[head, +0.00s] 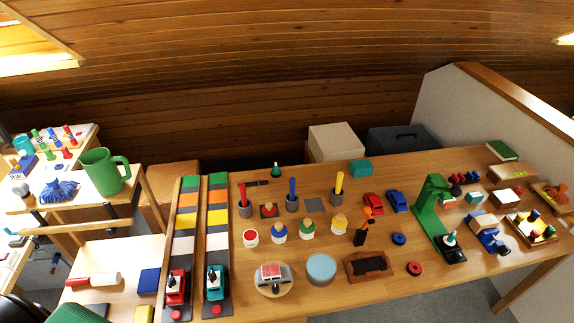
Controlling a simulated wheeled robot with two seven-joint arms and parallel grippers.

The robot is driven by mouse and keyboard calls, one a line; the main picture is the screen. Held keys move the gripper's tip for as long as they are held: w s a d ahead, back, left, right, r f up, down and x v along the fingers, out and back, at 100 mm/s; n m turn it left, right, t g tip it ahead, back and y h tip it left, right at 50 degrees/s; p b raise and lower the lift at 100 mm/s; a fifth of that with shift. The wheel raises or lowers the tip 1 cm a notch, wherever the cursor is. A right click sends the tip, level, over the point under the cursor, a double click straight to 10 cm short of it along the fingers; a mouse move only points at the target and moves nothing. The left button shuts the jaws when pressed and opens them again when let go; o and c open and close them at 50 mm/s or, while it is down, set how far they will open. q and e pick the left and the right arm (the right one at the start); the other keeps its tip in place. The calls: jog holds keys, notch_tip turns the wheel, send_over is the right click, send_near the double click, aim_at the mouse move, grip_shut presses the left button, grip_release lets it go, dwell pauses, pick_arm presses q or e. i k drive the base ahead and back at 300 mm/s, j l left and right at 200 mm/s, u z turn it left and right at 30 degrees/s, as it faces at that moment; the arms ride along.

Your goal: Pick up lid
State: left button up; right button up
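No separate piece is clearly recognizable as the lid. A round light-blue piece with a pale rim (321,269) lies flat near the front of the long wooden table (340,298); I cannot tell whether it is a lid or a closed tin. Several small white jars with coloured tops stand behind it, including a red-topped one (250,238), a blue-topped one (279,232) and a green-topped one (307,229). Neither of my grippers can be made out in the head view.
A toaster-like grey and red piece (272,275) and a brown tray (368,265) flank the light-blue piece. A green press-like stand (431,205) rises to the right. Two coloured strips with toy vehicles lie at left.

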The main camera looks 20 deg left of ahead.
aim_at(269, 209)
jog(key=u, duration=0.95)
